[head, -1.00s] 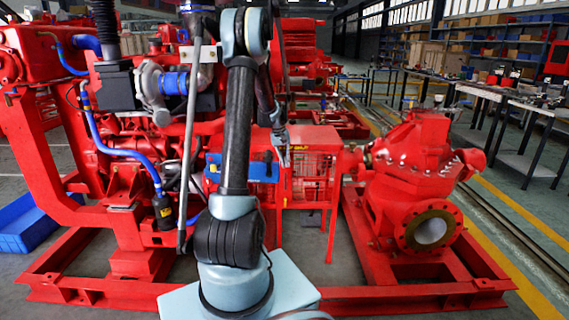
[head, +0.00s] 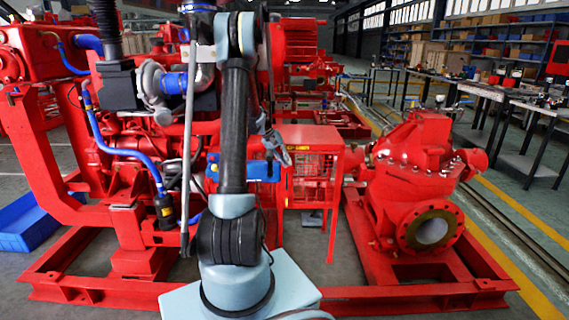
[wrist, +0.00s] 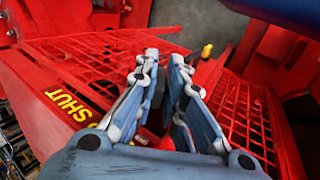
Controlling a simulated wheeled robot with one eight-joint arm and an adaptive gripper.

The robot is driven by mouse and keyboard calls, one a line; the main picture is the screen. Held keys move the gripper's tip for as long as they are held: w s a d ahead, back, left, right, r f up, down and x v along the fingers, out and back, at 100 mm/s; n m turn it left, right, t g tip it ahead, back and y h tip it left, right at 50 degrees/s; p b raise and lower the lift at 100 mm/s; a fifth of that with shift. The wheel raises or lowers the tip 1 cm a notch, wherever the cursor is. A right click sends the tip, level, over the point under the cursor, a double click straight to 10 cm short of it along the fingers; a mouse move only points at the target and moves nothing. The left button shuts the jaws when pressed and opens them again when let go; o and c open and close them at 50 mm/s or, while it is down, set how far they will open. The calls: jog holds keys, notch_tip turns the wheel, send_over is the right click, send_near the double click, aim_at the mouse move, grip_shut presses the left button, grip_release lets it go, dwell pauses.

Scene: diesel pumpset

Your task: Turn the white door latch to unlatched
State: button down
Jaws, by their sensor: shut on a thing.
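The red mesh guard box (head: 313,146) stands in the middle of the head view, with a yellow "SHUT" label that reads clearly in the wrist view (wrist: 66,105). My gripper (head: 284,157) is at the upper left of the box front in the head view. In the wrist view my gripper (wrist: 164,62) has its two grey fingers over the mesh door (wrist: 245,115), with a small gap between the tips. It is shut on the white door latch, which the fingers mostly hide. I cannot make out the latch's angle.
The red engine (head: 120,150) with blue hoses stands left of my arm. A red pump (head: 415,185) stands to the right on the red base frame (head: 400,298). A small yellow-tipped part (wrist: 207,51) shows beyond the fingers.

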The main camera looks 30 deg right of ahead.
jog(key=c, duration=1.7)
grip_release()
jog(key=shift+r, duration=0.1)
jog(key=v, duration=1.2)
jog(key=shift+a, duration=0.15)
jog(key=shift+f, duration=0.2)
